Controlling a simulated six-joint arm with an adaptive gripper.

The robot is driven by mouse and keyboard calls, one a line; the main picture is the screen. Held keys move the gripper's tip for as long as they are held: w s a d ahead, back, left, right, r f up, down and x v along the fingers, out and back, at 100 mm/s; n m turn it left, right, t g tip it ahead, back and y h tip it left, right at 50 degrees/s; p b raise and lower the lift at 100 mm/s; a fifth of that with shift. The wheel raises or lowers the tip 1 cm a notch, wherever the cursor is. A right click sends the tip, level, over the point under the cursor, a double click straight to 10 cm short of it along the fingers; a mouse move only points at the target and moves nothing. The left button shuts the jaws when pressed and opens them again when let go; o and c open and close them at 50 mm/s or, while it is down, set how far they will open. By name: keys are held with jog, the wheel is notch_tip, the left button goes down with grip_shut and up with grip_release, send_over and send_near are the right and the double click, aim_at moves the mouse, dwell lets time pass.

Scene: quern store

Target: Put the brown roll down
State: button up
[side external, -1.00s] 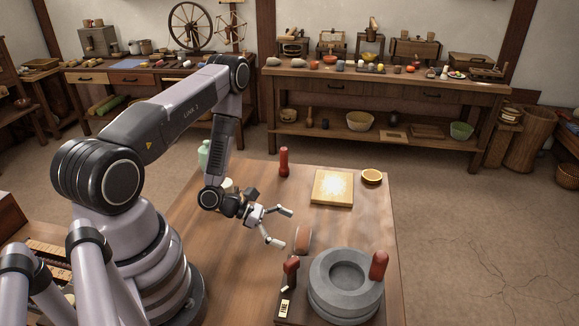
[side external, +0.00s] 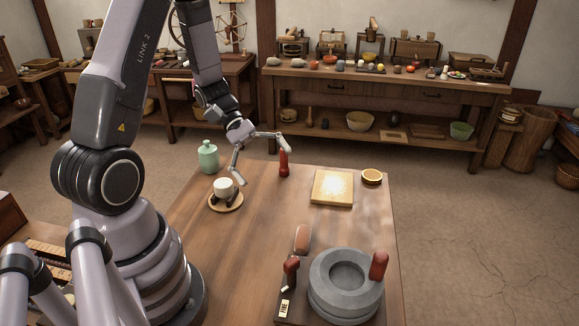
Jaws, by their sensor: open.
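The brown roll (side external: 302,238) rests on the wooden table (side external: 215,245), just behind the grey stone quern (side external: 345,285) and its dark base. Nothing holds it. My gripper (side external: 264,165) is open and empty, its fingers spread wide and pointing down. It is well away from the roll, up and to the left in the view, over the far left part of the table. One fingertip shows close to the red upright cylinder (side external: 284,165), the other above the white cup (side external: 224,187). I cannot tell whether either touches.
The cup stands on a round wooden saucer (side external: 226,207). A green jar (side external: 208,157) stands at the far left corner. A pale square board (side external: 332,188) and a small round bowl (side external: 372,177) are at the back right. The table's middle is clear.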

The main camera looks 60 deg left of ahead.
jog(key=s+r+m+t+y, duration=0.2)
jog(key=s+r+m+y, duration=0.3)
jog(key=r, duration=0.4)
jog(key=s+r+m+t+y, duration=0.1)
jog(key=s+r+m+y, duration=0.5)
jog(key=r+m, duration=0.2)
jog(key=shift+s+a+r+m+t, duration=0.3)
jog(key=shift+s+a+r+t, duration=0.1)
jog(key=shift+r, duration=0.15)
